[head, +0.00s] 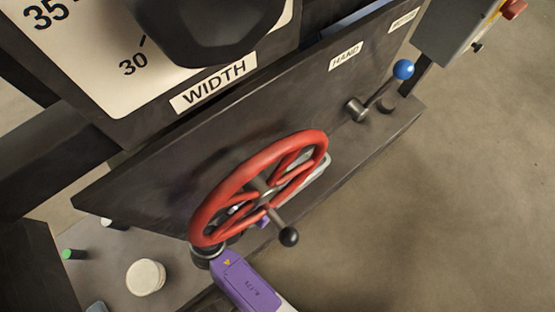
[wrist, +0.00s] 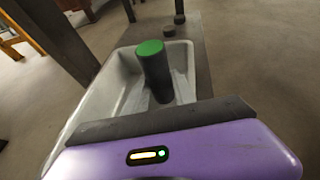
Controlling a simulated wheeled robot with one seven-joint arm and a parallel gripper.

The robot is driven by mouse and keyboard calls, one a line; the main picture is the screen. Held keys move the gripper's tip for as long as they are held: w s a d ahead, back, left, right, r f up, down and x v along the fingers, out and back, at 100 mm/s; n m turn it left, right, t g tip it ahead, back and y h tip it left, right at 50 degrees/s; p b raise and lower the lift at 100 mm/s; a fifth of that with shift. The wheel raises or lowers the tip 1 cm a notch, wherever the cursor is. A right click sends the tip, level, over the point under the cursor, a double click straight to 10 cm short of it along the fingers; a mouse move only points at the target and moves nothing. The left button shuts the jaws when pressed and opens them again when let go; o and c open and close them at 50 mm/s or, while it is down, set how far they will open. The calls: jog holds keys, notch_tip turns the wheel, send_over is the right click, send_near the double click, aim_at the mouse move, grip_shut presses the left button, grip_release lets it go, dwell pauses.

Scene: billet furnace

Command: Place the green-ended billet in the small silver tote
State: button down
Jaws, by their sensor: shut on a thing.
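The green-ended billet (wrist: 154,66) is a dark cylinder standing roughly upright in the wrist view, its bright green end up. My gripper (wrist: 163,92) is shut on it; the fingers are partly hidden behind my purple hand. The small silver tote (wrist: 106,84) lies around and below the billet in the wrist view. The billet is over or inside the tote; I cannot tell whether its lower end touches the floor of it. In the head view the tote's rim (head: 322,168) shows at the right of the red handwheel, which hides the billet and most of my gripper.
The red handwheel (head: 207,207) with a black knob (head: 289,237) stands close to my arm. A blue-knobbed lever (head: 403,69) is farther right. A small green-topped piece (head: 70,254) and a pale round piece (head: 146,278) stand on the ledge at lower left.

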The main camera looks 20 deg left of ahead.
jog(key=w+f+b, duration=0.1)
jog(key=w, duration=0.1)
jog(key=w+a+f+b, duration=0.1)
jog(key=w+f+b, duration=0.1)
jog(key=w, duration=0.1)
jog(key=w+f+b, duration=0.2)
jog(key=w, duration=0.1)
jog(key=shift+w+a, duration=0.15)
jog(key=shift+a, duration=0.2)
jog(key=shift+f, duration=0.55)
jog(key=c, duration=1)
grip_release()
jog(key=shift+f, duration=0.1)
jog(key=shift+c, duration=0.2)
